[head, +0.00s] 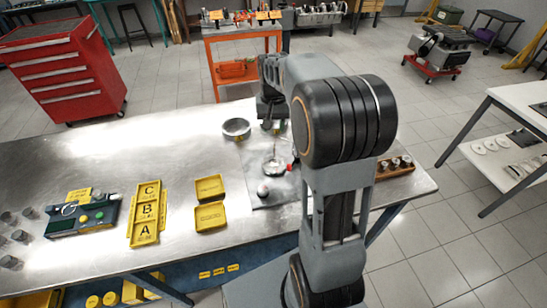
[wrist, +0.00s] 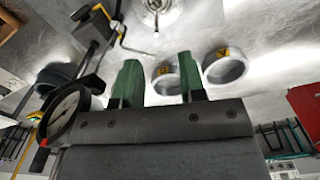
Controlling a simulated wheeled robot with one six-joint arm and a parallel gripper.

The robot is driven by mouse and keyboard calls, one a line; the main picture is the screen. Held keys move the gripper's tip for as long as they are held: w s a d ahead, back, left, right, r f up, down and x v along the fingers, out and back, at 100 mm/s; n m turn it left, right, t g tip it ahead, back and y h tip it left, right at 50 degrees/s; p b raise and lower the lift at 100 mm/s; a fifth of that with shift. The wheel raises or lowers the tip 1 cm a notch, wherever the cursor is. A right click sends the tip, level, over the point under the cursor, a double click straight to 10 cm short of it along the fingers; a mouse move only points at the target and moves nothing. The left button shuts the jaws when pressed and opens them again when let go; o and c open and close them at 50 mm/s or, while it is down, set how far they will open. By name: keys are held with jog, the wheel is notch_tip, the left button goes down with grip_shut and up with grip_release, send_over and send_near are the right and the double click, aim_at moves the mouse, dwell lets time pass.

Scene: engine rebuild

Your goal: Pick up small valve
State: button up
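My gripper (wrist: 159,62) is open in the wrist view, with its two green fingertips apart and nothing between them. A shiny round metal piece with a thin stem (wrist: 155,8) is cut off by the top edge, beyond the fingertips; it may be the small valve, but I cannot tell for sure. In the head view, a small round silver piece (head: 274,166) lies on the grey mat (head: 258,153), nearer the camera than my gripper. My arm partly hides the mat and the fingertips there.
A dial gauge (wrist: 66,114) on a stand is close on the left. Yellow trays (head: 209,188), a lettered yellow holder (head: 148,213) and a brown rack (head: 394,167) are on the metal table.

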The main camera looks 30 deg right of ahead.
notch_tip(320, 180, down, 3)
jog(key=p, duration=0.2)
send_over(274, 161)
jog(key=shift+w+d+f, duration=0.1)
jog(key=shift+f, duration=1.3)
jog(key=shift+w+d+f, duration=0.1)
jog(key=shift+f, duration=1.3)
jog(key=shift+c, duration=0.4)
grip_shut()
